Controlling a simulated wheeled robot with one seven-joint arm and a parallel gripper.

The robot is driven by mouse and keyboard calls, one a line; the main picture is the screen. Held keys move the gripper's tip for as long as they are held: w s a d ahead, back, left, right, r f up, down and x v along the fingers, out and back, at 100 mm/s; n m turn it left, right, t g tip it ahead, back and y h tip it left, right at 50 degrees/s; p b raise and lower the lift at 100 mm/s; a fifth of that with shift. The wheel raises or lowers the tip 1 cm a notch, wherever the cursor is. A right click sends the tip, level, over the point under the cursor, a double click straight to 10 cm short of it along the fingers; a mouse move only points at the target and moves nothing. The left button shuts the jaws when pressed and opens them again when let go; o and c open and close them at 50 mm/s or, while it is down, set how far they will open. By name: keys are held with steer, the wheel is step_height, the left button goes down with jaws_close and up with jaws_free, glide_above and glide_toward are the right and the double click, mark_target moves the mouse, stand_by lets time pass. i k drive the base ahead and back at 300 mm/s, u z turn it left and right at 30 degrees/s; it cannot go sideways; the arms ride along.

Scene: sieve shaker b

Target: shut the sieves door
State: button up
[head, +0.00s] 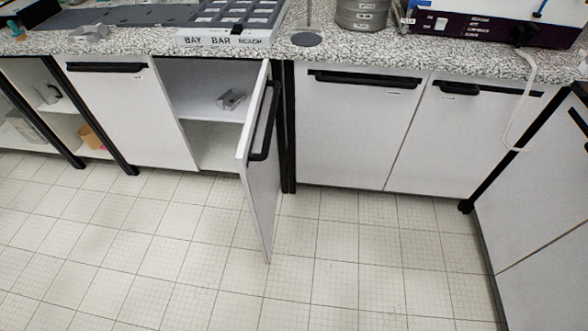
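One white cabinet door (262,195) in the middle of the head view stands wide open, swung out toward me over the floor. It is hinged on its right side, next to a black post. Its black bar handle (264,121) is near the top of the door and faces right. The open compartment (208,95) shows a shelf with a small clear object (231,99) on it. I cannot read any label on this door, but it is the only hinged door seen open. My gripper is not in view.
Shut doors stand to the left (130,115) and right (350,135) of the opening. The speckled counter (290,62) above holds a BAY BAR tray (230,38), metal sieves (361,14) and a dark machine (490,24) with a hanging cable. The tiled floor (150,250) is clear.

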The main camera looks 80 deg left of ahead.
mark_target(256, 157)
steer(key=i, duration=1.25)
steer(key=u, duration=3.55)
